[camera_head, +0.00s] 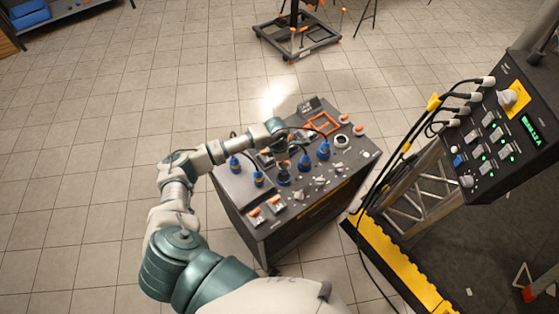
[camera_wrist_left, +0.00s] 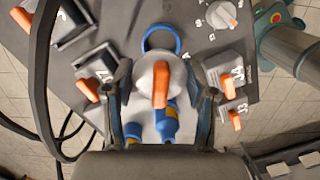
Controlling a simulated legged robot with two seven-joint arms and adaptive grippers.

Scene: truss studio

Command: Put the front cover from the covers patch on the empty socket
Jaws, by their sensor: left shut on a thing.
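My left gripper (camera_head: 284,152) is over the dark sloped panel in the head view, amid the blue connectors. In the left wrist view its fingers (camera_wrist_left: 160,105) are shut on a round grey cover (camera_wrist_left: 147,76) with an orange grip. A blue ring (camera_wrist_left: 161,30) shows behind the cover, and blue connector parts (camera_wrist_left: 165,122) show below it; I cannot tell whether they touch it. An orange square outline (camera_head: 323,124) lies at the panel's back, and a white-rimmed round socket (camera_head: 342,140) is right of it. My right gripper is not in view.
Blue connectors with cables (camera_head: 323,150) stand upright close around my gripper. Orange-handled switches (camera_head: 255,215) sit at the panel's front left. A control box (camera_head: 510,125) with cables rises at the right, above a yellow-edged base (camera_head: 390,260).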

